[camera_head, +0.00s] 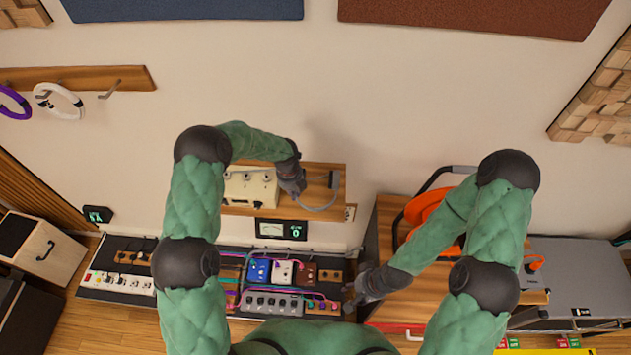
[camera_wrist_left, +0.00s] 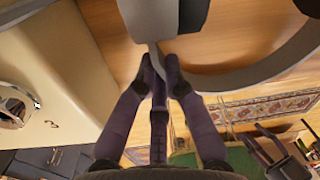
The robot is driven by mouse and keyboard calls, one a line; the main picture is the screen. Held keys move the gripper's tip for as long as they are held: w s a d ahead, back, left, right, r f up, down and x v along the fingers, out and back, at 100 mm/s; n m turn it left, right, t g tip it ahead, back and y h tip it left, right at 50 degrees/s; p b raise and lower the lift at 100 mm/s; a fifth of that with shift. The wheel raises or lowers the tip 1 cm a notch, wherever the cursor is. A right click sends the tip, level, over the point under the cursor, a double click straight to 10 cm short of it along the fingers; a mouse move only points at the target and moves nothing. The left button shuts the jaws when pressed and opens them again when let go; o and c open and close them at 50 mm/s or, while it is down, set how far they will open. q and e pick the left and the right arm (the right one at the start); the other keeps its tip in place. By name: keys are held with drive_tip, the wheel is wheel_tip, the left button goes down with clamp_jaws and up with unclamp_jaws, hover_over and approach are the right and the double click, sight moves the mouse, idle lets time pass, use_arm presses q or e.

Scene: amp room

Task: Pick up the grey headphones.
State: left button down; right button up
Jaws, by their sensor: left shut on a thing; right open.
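The grey headphones (camera_head: 322,207) are at the right end of the small wooden wall shelf, beside a cream box. My left gripper (camera_head: 296,193) reaches them from the left. In the left wrist view the grey headphones (camera_wrist_left: 275,75) fill the top and right, and my left gripper (camera_wrist_left: 163,65) has its dark fingers closed on their grey band. The fingertips are partly hidden behind the band. I cannot tell whether the headphones are clear of the shelf. My right gripper (camera_head: 350,297) is open and low, near the right end of the pedalboard, with no thing seen in it.
The cream box (camera_head: 250,188) stands on the wooden shelf (camera_head: 325,168), close left of my left gripper. White headphones (camera_head: 58,101) and purple headphones (camera_head: 12,103) hang from a hook rail at the left. Pedals (camera_head: 272,302) and cables lie below. An orange coil (camera_head: 428,215) is behind my right arm.

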use_arm(q)
drive_tip(key=shift+r, duration=0.1)
drive_tip(key=shift+w+r, duration=0.1)
drive_tip(key=shift+r, duration=0.35)
drive_tip(key=shift+s+a+r+b, duration=0.15)
drive_tip(key=shift+r+b, duration=0.4)
drive_tip(key=shift+r, duration=0.7)
drive_tip(key=s+a+r+b, duration=0.2)
drive_tip(key=s+a+r, duration=0.4)
drive_tip(key=s+r, duration=0.3)
drive_tip(key=s, duration=0.3)
drive_tip(key=shift+s+r, duration=0.2)
drive_tip(key=shift+r, duration=0.05)
drive_tip(key=shift+s, duration=0.1)
